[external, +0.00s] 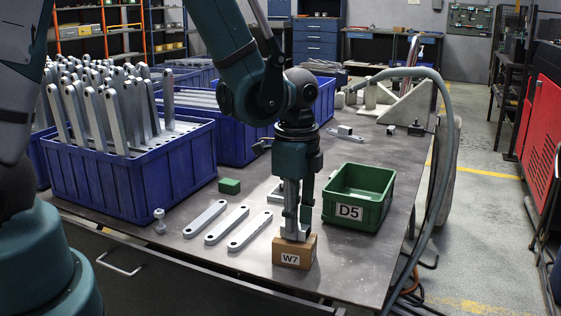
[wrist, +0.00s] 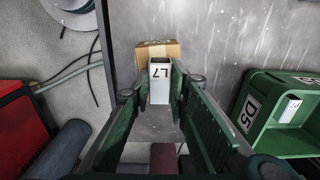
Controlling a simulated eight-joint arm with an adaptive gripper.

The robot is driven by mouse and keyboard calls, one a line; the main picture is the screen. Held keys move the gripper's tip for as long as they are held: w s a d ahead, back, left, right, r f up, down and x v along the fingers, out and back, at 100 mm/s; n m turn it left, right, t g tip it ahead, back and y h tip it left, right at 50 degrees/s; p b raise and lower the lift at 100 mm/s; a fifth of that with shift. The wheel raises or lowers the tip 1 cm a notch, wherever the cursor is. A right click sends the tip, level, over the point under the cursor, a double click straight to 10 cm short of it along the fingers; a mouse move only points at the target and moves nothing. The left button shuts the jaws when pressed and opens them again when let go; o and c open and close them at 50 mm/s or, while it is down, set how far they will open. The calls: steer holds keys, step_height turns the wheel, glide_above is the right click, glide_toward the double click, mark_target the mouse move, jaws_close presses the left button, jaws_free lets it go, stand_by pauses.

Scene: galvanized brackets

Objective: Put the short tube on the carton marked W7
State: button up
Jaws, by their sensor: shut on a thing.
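The carton marked W7 (external: 295,252) is a small brown box near the table's front edge. My gripper (external: 292,225) points down right above it. It is shut on a short pale-grey tube (wrist: 160,92), marked L7 in the wrist view, where the gripper's fingers (wrist: 158,86) flank it. The carton (wrist: 158,50) shows behind the tube there. In the external view the tube's lower end is at the carton's top face; whether it rests on it or hangs just above, I cannot tell. The fingers hide part of the tube.
A green bin marked D5 (external: 349,210) stands close right of the carton, with a pale labelled piece (wrist: 290,108) inside. Several flat bars (external: 227,224) and a green block (external: 229,186) lie to the left. A blue crate (external: 135,175) of upright bars stands further left.

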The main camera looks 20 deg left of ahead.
steer(key=shift+f, duration=0.15)
steer(key=o, duration=0.9)
steer(key=shift+r+p, duration=1.4)
steer(key=shift+r, duration=4.75)
steer(key=shift+s+a+r+n+t, duration=1.05)
steer(key=shift+a+r+n, duration=2.05)
steer(key=shift+a, duration=1.8)
steer(key=shift+s+a+r+n+t, duration=0.7)
steer(key=shift+a+r+n+t, duration=0.65)
steer(key=shift+a+r+n, duration=2.7)
steer(key=shift+s+a+r+n+t, duration=1.05)
steer(key=shift+a+r+n, duration=1.15)
steer(key=shift+a, duration=3.6)
